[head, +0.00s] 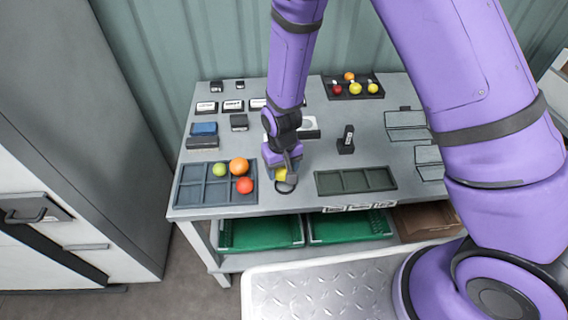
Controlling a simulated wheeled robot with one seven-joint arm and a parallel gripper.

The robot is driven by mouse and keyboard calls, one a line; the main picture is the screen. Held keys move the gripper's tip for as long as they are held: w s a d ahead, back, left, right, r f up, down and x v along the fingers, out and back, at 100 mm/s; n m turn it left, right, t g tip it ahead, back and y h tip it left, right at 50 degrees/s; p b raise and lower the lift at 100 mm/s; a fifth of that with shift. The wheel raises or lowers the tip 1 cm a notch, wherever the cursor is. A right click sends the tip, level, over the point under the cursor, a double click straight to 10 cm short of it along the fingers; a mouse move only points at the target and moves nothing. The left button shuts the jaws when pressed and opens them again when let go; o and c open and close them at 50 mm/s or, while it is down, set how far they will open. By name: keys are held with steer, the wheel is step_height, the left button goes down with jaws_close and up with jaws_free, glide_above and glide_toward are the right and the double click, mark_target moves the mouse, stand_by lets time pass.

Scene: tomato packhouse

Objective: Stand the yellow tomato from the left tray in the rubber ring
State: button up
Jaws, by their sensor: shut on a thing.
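My gripper (283,166) points down at the front of the table, just right of the left tray (180,196). It is shut on the yellow tomato (280,175), which is partly hidden by the gripper. The dark rubber ring (285,189) shows at the tomato's underside. I cannot tell whether the tomato rests in the ring or is held just above it. The left tray has several compartments and holds a green tomato (219,169), an orange tomato (238,166) and a red tomato (244,185) on its right side.
An empty dark tray (356,181) lies to the right. A small black upright device (346,140) stands behind it. A back tray (338,94) holds several small tomatoes. Labels, a blue block (204,129) and dark boxes lie at the left rear. Green crates (260,232) sit below the tabletop.

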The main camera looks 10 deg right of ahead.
mark_target(285, 185)
steer(key=shift+w+d+f, duration=0.1)
steer(key=shift+w+d, duration=0.2)
steer(key=shift+d, duration=0.15)
steer(key=shift+f, duration=2.25)
steer(key=shift+f, duration=0.55)
steer(key=o, duration=0.8)
steer(key=c, duration=0.3)
steer(key=shift+c, duration=0.2)
steer(key=shift+r, duration=0.1)
steer(key=shift+r, duration=3.4)
